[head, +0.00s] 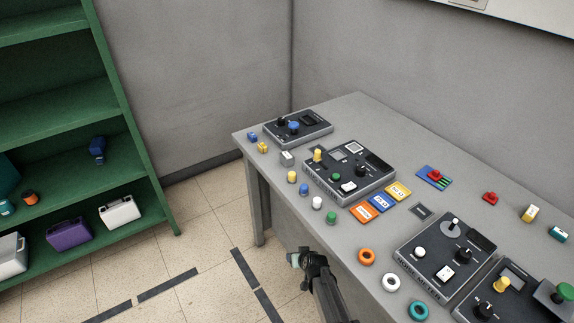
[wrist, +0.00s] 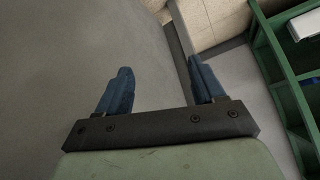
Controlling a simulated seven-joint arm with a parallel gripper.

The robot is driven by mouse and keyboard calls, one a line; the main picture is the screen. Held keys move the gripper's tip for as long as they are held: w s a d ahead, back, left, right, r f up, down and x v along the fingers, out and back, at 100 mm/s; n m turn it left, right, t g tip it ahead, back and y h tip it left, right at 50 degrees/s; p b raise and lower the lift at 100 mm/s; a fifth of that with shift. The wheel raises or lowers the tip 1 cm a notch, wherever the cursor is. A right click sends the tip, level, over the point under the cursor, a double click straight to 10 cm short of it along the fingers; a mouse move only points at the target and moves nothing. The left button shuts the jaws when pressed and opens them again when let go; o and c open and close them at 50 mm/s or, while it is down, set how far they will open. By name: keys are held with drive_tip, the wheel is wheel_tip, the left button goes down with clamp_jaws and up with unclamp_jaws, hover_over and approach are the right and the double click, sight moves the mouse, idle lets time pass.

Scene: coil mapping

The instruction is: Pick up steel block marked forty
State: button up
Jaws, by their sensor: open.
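My gripper (head: 298,259) hangs off the table's front left side in the head view, well apart from the block and nearer to the camera. In the wrist view my gripper (wrist: 160,76) shows two blue fingers spread apart with nothing between them. The block does not show in the wrist view.
A blue block (head: 252,136) and a yellow block (head: 263,147) sit close to the grey block. A control box (head: 297,127) stands behind it, another (head: 349,171) to its right. Several coloured pegs and rings line the front edge. A green shelf (head: 130,125) stands left.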

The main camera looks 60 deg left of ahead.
drive_tip(key=s+a+r+n+y, duration=0.1)
drive_tip(key=s+a+r+n, duration=0.4)
drive_tip(key=a+r, duration=0.4)
drive_tip(key=s+a+r+n+y, duration=0.2)
drive_tip(key=s+a+r, duration=0.55)
drive_tip(key=a, duration=0.35)
drive_tip(key=s+a+r+n+y, duration=0.1)
drive_tip(key=s+a+r+n, duration=0.35)
drive_tip(key=a+r, duration=0.45)
drive_tip(key=w+a+r+h, duration=0.4)
drive_tip(key=w+a, duration=0.1)
wheel_tip(320, 180, up, 16)
drive_tip(key=m+g+h, duration=0.2)
drive_tip(key=m+h, duration=0.5)
drive_tip(key=h, duration=0.1)
hover_over(287, 155)
drive_tip(key=a, duration=0.1)
drive_tip(key=f, duration=0.8)
drive_tip(key=shift+w+f, duration=0.2)
drive_tip(key=shift+s+d+f, duration=0.1)
drive_tip(key=shift+d+f, duration=0.1)
drive_tip(key=shift+f, duration=1.1)
drive_tip(key=shift+s+d+f, duration=0.1)
drive_tip(key=shift+d+f, duration=0.05)
drive_tip(key=shift+f, duration=1.1)
